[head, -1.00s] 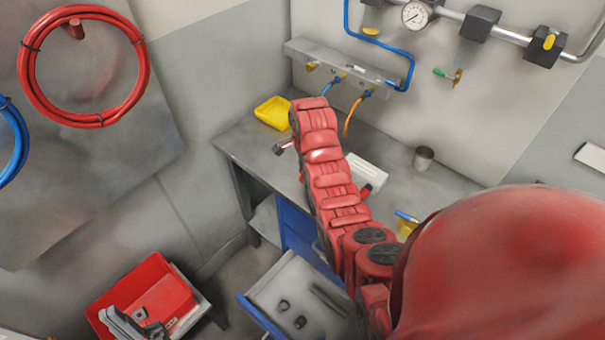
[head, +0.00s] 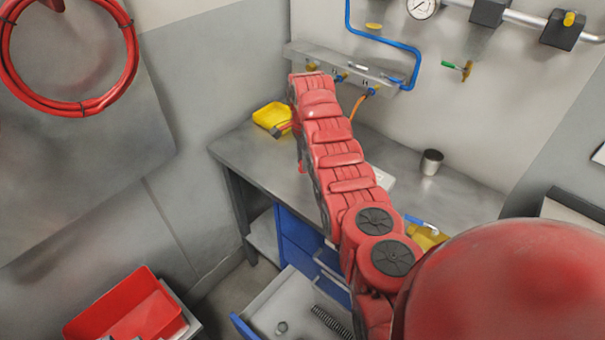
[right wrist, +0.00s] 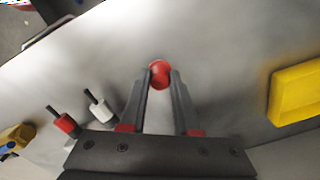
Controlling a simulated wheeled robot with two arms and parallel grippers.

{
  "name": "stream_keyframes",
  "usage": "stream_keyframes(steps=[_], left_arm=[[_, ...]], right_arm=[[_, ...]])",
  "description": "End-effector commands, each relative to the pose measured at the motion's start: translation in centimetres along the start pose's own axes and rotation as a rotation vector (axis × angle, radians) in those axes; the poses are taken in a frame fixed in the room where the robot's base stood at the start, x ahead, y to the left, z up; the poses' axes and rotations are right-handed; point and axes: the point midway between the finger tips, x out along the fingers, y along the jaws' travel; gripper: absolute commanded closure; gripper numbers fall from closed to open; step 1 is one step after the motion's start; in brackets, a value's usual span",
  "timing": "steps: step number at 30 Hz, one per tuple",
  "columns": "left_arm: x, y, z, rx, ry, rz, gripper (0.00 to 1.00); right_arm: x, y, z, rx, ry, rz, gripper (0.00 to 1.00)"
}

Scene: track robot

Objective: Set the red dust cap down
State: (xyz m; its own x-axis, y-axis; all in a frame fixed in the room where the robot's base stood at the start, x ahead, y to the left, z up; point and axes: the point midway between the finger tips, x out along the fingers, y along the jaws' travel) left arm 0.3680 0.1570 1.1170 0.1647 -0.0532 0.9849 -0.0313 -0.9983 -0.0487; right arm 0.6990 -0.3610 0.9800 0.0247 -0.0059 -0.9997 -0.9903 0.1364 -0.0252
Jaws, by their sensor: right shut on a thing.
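The red dust cap (right wrist: 159,73) is a small round red piece between the fingertips of my right gripper (right wrist: 160,76) in the right wrist view. The gripper is shut on it, over the grey bench top (right wrist: 225,50). I cannot tell whether the cap touches the bench. In the head view my right gripper (head: 283,130) shows only in small part beside the yellow tray (head: 271,115); the cap cannot be made out there. My left gripper is not in view.
The yellow tray also shows in the right wrist view (right wrist: 296,93). A red-bodied plug (right wrist: 66,123) and a white-bodied plug (right wrist: 98,110) are left of the gripper. A metal cup (head: 432,162) stands on the bench. An open drawer (head: 270,300) juts out below. Bench around the cap is clear.

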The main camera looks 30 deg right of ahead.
Motion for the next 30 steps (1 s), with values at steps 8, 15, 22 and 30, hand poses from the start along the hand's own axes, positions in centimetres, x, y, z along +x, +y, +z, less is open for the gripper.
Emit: stream_keyframes(steps=[8,15,22,30], left_arm=[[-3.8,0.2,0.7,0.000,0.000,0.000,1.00],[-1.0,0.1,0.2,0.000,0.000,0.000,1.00],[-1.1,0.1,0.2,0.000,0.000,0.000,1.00],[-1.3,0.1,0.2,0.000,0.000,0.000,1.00]], right_arm=[[0.6,-0.4,-0.1,0.001,-0.004,-0.005,1.00],[3.0,-0.2,0.0,0.000,-0.004,0.001,1.00],[3.4,-0.2,0.0,0.000,-0.003,-0.002,1.00],[3.6,-0.2,0.0,0.000,-0.003,-0.002,0.47]])
